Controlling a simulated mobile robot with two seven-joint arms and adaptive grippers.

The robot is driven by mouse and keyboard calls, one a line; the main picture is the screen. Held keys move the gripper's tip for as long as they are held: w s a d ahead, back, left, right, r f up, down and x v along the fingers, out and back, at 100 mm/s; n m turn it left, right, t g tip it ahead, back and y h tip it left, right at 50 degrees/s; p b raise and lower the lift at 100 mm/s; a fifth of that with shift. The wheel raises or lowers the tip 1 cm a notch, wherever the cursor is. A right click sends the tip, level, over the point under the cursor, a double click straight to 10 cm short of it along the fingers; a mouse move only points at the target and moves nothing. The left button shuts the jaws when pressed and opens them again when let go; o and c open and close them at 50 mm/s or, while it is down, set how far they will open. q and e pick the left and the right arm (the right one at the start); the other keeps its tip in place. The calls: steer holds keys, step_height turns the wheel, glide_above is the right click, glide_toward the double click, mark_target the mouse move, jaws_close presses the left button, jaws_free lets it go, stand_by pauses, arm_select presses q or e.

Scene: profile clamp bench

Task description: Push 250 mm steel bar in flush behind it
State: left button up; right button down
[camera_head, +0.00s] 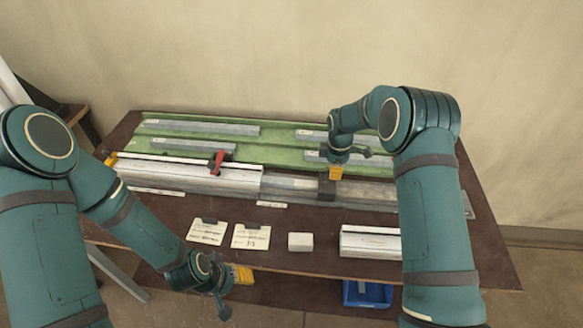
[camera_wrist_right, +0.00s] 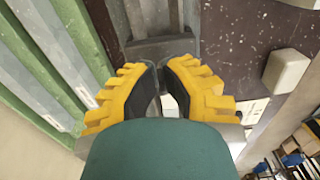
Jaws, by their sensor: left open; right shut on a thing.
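A grey steel bar (camera_head: 365,190) lies along the metal channel on the bench, to the right of a long pale profile (camera_head: 190,175). My right gripper (camera_head: 335,174) is over this bar, its yellow fingers pointing down. In the right wrist view the gripper (camera_wrist_right: 162,85) is closed on a grey metal piece (camera_wrist_right: 160,45), seemingly the bar; the fingers hide the contact. The bar's length cannot be read. My left gripper (camera_head: 240,275) is open and empty, low by the bench's front edge. A red clamp handle (camera_head: 217,160) stands on the pale profile.
A green rack (camera_head: 270,145) at the back holds several grey bars. Two paper cards (camera_head: 252,237), a small white block (camera_head: 300,241) and a short pale profile (camera_head: 370,242) lie along the front. A blue bin (camera_head: 367,294) is below. A yellow stop (camera_head: 110,159) sits at the left.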

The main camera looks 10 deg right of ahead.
steer(key=b, duration=0.2)
glide_above(304, 183)
steer(key=shift+w+a, duration=0.15)
steer(key=shift+a, duration=0.2)
stand_by(0.7)
steer(key=shift+w+a, duration=0.1)
steer(key=shift+a, duration=0.4)
stand_by(0.5)
steer(key=shift+d, duration=0.15)
steer(key=shift+d, duration=0.65)
step_height(304, 183, up, 7)
steer(key=p, duration=0.3)
steer(key=shift+p, duration=0.3)
